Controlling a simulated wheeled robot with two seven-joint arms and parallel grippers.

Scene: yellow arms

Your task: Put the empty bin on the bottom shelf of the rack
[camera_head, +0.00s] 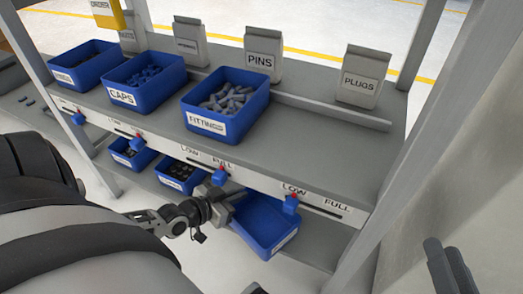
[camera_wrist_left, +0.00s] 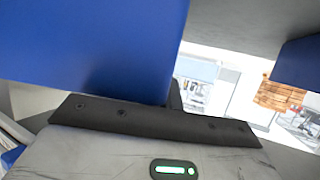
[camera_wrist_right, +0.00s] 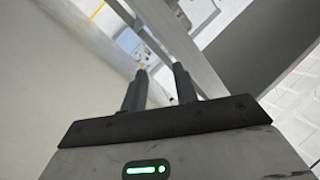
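The empty blue bin (camera_head: 268,228) is at the lower right of the rack, level with the bottom shelf (camera_head: 322,243), its label facing the lower right. My left gripper (camera_head: 232,197) is at the bin's left rim and appears shut on it. In the left wrist view the blue bin wall (camera_wrist_left: 90,45) fills the upper left and hides most of the fingers. I cannot tell whether the bin's base touches the shelf. My right gripper (camera_head: 452,268) is empty and open, right of the rack; its two fingers show apart in the right wrist view (camera_wrist_right: 160,75).
Two filled blue bins (camera_head: 182,175) (camera_head: 132,153) sit left on the bottom shelf. Above, the top shelf (camera_head: 300,140) carries three filled bins, including the fittings bin (camera_head: 225,103). Blue sliders (camera_head: 291,204) hang on its front edge. A rack post (camera_head: 400,180) stands at right.

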